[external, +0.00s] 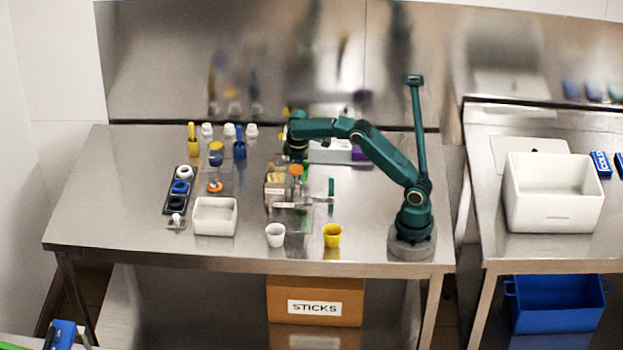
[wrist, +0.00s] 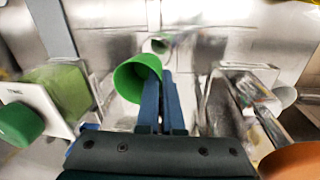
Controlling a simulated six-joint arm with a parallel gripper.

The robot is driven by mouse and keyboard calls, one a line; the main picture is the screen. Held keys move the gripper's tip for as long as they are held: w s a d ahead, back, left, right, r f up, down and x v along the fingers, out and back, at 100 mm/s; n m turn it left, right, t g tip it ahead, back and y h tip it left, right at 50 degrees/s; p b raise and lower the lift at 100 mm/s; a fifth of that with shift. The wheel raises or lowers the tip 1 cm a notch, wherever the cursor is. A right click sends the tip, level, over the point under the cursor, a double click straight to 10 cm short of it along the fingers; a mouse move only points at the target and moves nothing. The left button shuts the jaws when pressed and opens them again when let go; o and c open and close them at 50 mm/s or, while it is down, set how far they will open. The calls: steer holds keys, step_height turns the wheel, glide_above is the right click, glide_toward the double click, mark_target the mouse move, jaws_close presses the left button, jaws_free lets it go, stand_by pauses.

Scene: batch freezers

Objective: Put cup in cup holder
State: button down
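A green cup (wrist: 138,78) shows in the wrist view, its open mouth tilted towards the camera. My gripper (wrist: 161,76) has its two blue fingers close together on the right wall of this cup, one finger over the mouth. In the external view my gripper (external: 296,152) is above the clear stands in the middle of the table and hides the cup. A smaller round white and green thing (wrist: 158,45) lies beyond the fingertips; I cannot tell whether it is the holder. A white cup (external: 275,235) and a yellow cup (external: 332,235) stand at the front edge.
Clear stands (external: 290,215) with an orange-topped item are close around my gripper. A white bin (external: 214,217) and a black rack (external: 179,196) of round parts stand to the left. Bottles and scoops stand behind. The table's left end is clear.

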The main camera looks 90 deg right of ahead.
steer(key=shift+f, duration=2.65)
steer(key=shift+f, duration=0.1)
steer(key=c, duration=1.1)
jaws_free()
steer(key=shift+o, duration=0.2)
step_height(320, 180, up, 12)
steer(key=a, duration=0.1)
steer(key=shift+a, duration=0.4)
steer(key=shift+s, duration=0.1)
